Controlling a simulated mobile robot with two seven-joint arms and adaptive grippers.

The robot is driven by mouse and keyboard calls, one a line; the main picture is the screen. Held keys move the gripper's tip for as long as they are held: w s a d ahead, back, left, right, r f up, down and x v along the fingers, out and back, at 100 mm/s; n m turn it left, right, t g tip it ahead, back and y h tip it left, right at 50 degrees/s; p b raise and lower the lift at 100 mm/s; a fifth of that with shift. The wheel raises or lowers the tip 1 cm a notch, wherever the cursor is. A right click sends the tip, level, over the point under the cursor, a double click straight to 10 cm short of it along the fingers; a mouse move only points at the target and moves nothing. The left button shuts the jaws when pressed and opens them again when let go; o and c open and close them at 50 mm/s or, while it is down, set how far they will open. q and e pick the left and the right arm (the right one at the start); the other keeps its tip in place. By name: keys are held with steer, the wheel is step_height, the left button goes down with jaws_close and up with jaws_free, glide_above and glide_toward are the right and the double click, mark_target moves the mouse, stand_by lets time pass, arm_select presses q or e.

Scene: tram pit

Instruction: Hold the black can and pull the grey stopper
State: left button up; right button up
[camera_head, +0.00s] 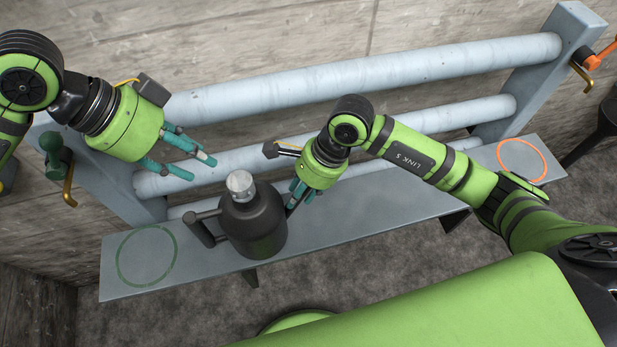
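The black can (256,230) stands upright on the grey shelf, with its handle on its left side. The grey stopper (240,184) sits in the can's neck on top. My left gripper (203,169) is open and empty, above and to the left of the stopper, with its fingers pointing right and down. My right gripper (296,200) is at the can's right side, its fingers pointing down beside the can. Its fingertips are partly hidden, so I cannot tell whether they touch the can or how far apart they are.
The grey shelf (350,215) has a green ring (146,284) at its left end and an orange ring (522,160) at its right. Pale blue pipes (370,77) run behind. A green-knobbed hook (66,180) and an orange handle (597,57) are on the posts.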

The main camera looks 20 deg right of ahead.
steer(key=shift+a+f, duration=0.2)
steer(key=shift+f, duration=0.25)
stand_by(0.4)
stand_by(0.3)
jaws_close()
steer(key=shift+s, duration=0.1)
stand_by(0.6)
